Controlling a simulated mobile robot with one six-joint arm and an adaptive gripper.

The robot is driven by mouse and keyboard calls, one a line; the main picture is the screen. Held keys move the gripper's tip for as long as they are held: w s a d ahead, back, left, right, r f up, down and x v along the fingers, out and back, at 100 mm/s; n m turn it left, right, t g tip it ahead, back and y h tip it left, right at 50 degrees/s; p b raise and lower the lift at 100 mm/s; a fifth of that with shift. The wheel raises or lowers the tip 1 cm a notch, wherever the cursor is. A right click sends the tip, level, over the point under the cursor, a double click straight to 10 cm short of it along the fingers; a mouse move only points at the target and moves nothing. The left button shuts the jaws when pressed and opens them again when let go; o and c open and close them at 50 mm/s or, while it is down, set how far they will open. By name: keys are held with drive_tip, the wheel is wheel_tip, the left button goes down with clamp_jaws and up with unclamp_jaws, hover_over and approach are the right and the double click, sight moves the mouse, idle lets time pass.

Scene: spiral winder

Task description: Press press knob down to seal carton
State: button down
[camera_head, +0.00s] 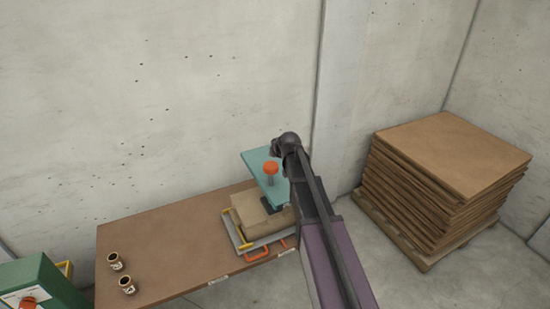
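The press knob (270,168) is an orange-red cap on a short grey stem, standing up on the teal top plate (256,162) of the press. The carton (249,209) is a brown box lying under the teal plate, with a dark pad at its top. My gripper (279,151) is dark and close to the knob, just above and to the right of it in the picture. Whether it touches the knob cannot be told. Its fingers are too small and dark to tell their opening. My arm hides the right side of the press.
The brown table (172,238) has free room left of the press, with two small cups (115,261) near its left end. Orange handles (258,254) stick out at the press's front. A pallet stack of cardboard sheets (440,185) stands right. A green machine (38,284) is at lower left.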

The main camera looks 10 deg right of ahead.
sight(271, 165)
drive_tip(key=shift+f+b, duration=1.65)
drive_tip(key=shift+f, duration=0.25)
wheel_tip(271, 165, down, 5)
drive_tip(key=b, duration=0.5)
drive_tip(key=shift+f, duration=0.1)
drive_tip(key=shift+s, duration=0.1)
wheel_tip(271, 165, up, 4)
drive_tip(key=p, duration=0.4)
drive_tip(key=shift+r, duration=0.2)
drive_tip(key=p+v, duration=0.7)
drive_tip(key=v, duration=0.2)
drive_tip(key=shift+s+r, duration=0.25)
drive_tip(key=shift+s, duration=0.05)
